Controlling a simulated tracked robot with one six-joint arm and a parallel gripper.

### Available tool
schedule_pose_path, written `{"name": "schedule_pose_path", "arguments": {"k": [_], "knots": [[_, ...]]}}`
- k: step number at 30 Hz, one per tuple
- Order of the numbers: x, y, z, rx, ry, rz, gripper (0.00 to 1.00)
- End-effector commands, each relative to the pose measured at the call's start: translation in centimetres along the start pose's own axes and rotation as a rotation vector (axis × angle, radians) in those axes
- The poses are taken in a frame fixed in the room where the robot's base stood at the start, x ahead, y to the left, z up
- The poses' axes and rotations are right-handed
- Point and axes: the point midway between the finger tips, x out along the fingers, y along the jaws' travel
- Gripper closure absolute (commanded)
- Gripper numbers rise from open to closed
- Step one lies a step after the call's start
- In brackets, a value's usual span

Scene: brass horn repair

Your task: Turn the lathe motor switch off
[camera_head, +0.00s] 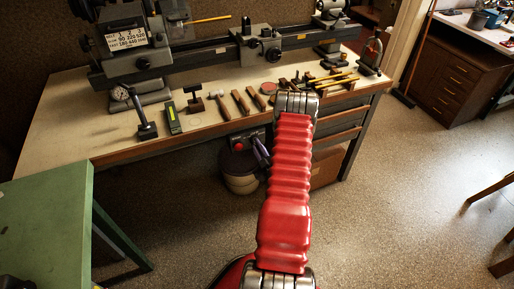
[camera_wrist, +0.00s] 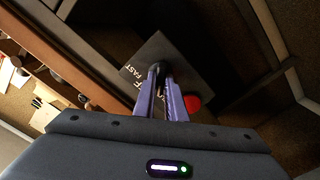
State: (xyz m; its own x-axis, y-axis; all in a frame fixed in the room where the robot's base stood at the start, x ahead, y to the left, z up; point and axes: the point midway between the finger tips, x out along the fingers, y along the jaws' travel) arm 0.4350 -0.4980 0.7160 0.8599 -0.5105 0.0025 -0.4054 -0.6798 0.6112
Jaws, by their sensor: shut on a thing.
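The lathe motor switch box (camera_wrist: 190,66) is a dark grey plate with white lettering, "FAST" and a partly covered word ending in "FF", in the wrist view. A red round button (camera_wrist: 193,103) is on it, beside my fingers. The switch's dark knob (camera_wrist: 160,68) is between the purple fingertips of my gripper (camera_wrist: 161,76), which is shut on it. The fingers hide part of the knob and lettering, so its setting cannot be read. In the head view the red button (camera_head: 239,146) shows below the bench front, with my gripper (camera_head: 261,152) just right of it, partly behind my arm.
The grey lathe (camera_head: 150,60) stands at the back of the workbench (camera_head: 75,120). Hammers (camera_head: 240,101) and other tools lie along its front. A bucket (camera_head: 240,180) stands under the bench.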

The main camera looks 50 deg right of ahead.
Motion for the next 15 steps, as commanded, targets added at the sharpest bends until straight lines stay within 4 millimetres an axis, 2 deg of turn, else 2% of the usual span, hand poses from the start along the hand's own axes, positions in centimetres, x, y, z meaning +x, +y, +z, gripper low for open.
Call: {"name": "schedule_pose_path", "arguments": {"k": [15], "knots": [[0.05, -0.25, 0.08, 0.338, -0.004, -0.009, 1.00]]}}
